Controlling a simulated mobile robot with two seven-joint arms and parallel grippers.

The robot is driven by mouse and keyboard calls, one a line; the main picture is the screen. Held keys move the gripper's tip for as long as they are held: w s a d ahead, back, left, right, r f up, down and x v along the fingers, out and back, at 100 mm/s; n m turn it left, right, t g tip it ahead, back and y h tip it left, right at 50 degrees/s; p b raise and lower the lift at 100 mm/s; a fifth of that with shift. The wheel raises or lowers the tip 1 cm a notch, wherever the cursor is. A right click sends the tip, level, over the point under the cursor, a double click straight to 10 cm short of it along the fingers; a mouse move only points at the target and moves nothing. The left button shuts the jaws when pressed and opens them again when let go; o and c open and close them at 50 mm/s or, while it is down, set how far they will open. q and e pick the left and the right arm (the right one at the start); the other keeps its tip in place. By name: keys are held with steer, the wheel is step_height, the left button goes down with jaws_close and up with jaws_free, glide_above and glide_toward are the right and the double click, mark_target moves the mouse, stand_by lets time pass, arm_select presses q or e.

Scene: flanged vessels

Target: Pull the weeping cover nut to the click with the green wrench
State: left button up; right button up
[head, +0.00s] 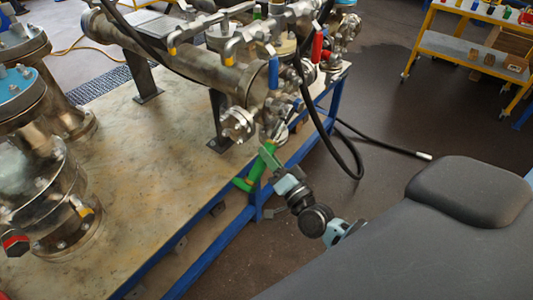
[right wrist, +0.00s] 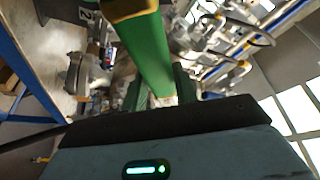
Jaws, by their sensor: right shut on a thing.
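The green wrench (head: 262,163) is at the front edge of the skid, below the end of the large steel pipe. My right gripper (head: 271,165) is shut on its green handle. In the right wrist view the handle (right wrist: 150,52) rises between the fingers (right wrist: 160,90). A small flanged cover (head: 238,125) with bolts around its rim is just above and left of the wrench. I cannot make out the weeping nut, nor whether the wrench head sits on any nut. My left gripper is not in view.
Pipework with blue (head: 273,72) and red (head: 317,47) valve handles stands close above the wrench. A black hose (head: 358,160) hangs off the skid's right side. Large flanged vessels (head: 40,175) stand at left. The skid plate (head: 150,180) between is mostly bare. A yellow cart (head: 455,50) is at back right.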

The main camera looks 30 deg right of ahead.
steer(key=shift+s+d+r, duration=0.1)
steer(key=shift+s+d, duration=0.2)
steer(key=shift+s, duration=0.3)
steer(key=shift+s+d+r, duration=0.1)
steer(key=shift+s+d, duration=0.15)
steer(key=shift+s, duration=0.35)
steer(key=shift+s+d, duration=0.1)
steer(key=shift+s, duration=0.3)
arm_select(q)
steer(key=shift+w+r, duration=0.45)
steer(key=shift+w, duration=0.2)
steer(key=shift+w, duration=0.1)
